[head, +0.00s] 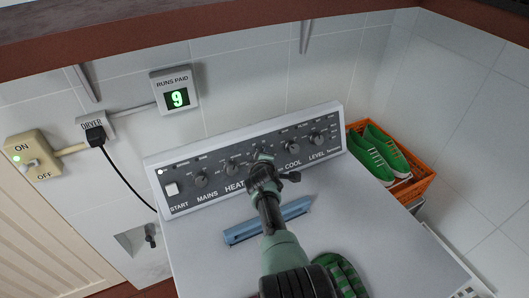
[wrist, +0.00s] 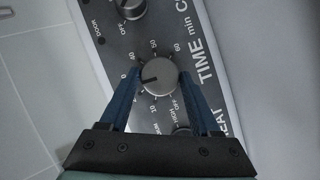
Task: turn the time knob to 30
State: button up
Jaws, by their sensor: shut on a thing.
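The time knob (wrist: 157,75) is a round grey knob on the dark panel, labelled "TIME min" in the wrist view. Its dark pointer line points left and slightly down in that view, towards a number mostly covered by my left finger; only a "0" shows there. I cannot read exactly where it stands. The 10, 50 and 60 marks show around the dial. My gripper (wrist: 159,76) has its blue fingers on either side of the knob, shut on it. In the head view my gripper (head: 263,160) is at the panel's middle and hides most of this knob.
Other knobs line the dryer panel (head: 330,111), with neighbours close by on both sides. An orange crate (head: 419,186) with green shoes stands at right. The display (head: 177,98) reads 9.

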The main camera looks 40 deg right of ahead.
jog(key=shift+m+g+y, duration=0.3)
jog(key=shift+m+y, duration=0.2)
jog(key=shift+m, duration=0.6)
jog(key=o, duration=1.4)
jog(key=shift+d+r, duration=0.1)
jog(key=shift+r, duration=0.1)
jog(key=shift+p+v, duration=5.6)
jog(key=shift+v, duration=0.8)
